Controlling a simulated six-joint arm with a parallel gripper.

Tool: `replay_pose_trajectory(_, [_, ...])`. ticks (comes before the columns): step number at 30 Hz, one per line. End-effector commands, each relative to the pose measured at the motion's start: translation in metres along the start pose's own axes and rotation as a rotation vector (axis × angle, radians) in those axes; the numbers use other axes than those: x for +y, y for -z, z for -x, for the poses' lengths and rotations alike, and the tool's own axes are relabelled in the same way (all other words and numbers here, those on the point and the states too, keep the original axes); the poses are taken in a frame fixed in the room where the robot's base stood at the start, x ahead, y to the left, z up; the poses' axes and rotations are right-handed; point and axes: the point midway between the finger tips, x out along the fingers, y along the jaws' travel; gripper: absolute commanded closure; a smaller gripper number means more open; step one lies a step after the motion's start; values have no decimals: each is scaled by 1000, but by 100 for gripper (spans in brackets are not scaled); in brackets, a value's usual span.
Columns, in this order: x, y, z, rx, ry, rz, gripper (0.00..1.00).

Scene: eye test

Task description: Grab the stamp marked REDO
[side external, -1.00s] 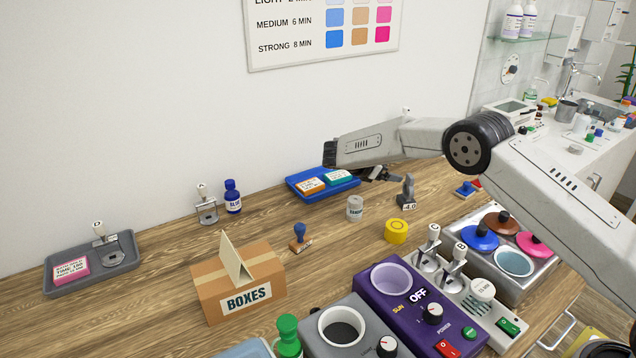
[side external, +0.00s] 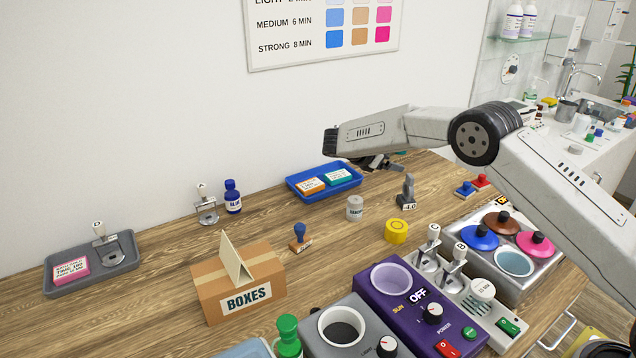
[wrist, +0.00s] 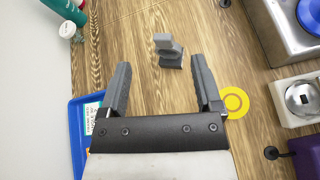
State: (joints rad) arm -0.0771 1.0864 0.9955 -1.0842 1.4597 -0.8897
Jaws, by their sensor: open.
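No marking that reads REDO is legible in either view. A stamp with a blue handle and wooden block (side external: 300,238) stands on the wooden counter right of the cardboard box; its lettering is too small to read. Two more stamp-like things, one blue (side external: 465,188) and one red (side external: 481,181), stand at the back right. My gripper (side external: 380,163) is at the back, above the counter near the blue tray, partly hidden by my arm. In the wrist view my gripper (wrist: 160,66) is open and empty, with a grey upright thing (wrist: 168,48) beyond its fingertips.
The blue tray (side external: 350,183) holds small boxes. The grey thing marked 4.0 (side external: 407,190), a grey pot (side external: 355,208) and a yellow ring (side external: 397,230) stand nearby. The BOXES carton (side external: 238,285) and purple machine (side external: 388,310) are nearer. Counter left of the blue-handled stamp is partly clear.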

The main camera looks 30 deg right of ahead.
Motion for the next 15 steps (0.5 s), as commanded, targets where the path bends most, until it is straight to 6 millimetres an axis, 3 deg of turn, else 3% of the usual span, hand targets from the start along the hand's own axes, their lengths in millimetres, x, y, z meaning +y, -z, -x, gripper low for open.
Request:
replay_pose_trajectory(4, [5,-28,15,1,-2,-5,17])
replay_pose_trajectory(15, [0,26,34,302,-87,-100,17])
